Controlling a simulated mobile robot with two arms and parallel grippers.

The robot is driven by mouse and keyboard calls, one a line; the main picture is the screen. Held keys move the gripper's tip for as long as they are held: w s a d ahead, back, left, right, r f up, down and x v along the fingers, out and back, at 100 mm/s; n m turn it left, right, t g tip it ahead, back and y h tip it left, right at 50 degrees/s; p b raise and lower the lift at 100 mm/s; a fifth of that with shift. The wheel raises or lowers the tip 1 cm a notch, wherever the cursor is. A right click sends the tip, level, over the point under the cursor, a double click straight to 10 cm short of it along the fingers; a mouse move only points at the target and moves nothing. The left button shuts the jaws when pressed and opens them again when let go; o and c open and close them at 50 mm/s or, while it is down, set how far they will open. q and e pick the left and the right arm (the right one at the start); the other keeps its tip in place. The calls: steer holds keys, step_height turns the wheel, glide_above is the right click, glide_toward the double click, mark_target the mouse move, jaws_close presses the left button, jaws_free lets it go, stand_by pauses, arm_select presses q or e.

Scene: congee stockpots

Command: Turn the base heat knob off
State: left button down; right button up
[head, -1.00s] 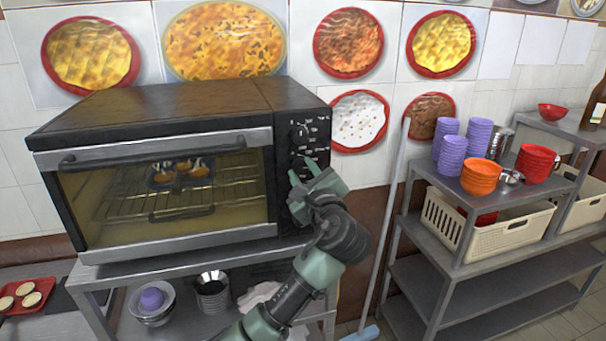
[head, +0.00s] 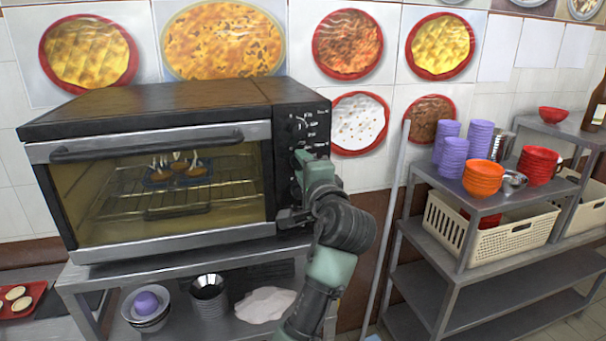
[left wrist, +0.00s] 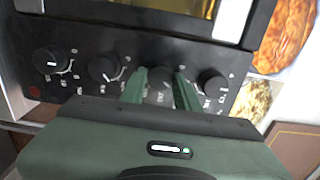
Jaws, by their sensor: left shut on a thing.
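The oven (head: 165,190) has a black control panel with a column of round knobs on its right side. My left gripper (head: 302,167) is at this panel, its wrist to the right and its arm coming up from below. In the left wrist view, its green fingers (left wrist: 161,92) lie on either side of the second knob from the top (left wrist: 158,78) and are shut on it. The top knob (left wrist: 212,82), third knob (left wrist: 104,69) and bottom knob (left wrist: 50,60) are free. The labels are too small to tell which is base heat. My right gripper is out of view.
A metal stand (head: 190,250) carries the oven, with bowls and a white cloth (head: 265,304) below. A pole (head: 392,210) stands to the right, beside a shelf (head: 470,275) with cups, bowls and a cream basket (head: 490,232). The wall carries food pictures.

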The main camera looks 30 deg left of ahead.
arm_select(q)
steer(key=n+b, duration=0.3)
steer(key=n, duration=0.3)
steer(key=shift+f, duration=0.1)
stand_by(0.4)
steer(key=c, duration=1)
jaws_free()
steer(key=shift+c, duration=0.2)
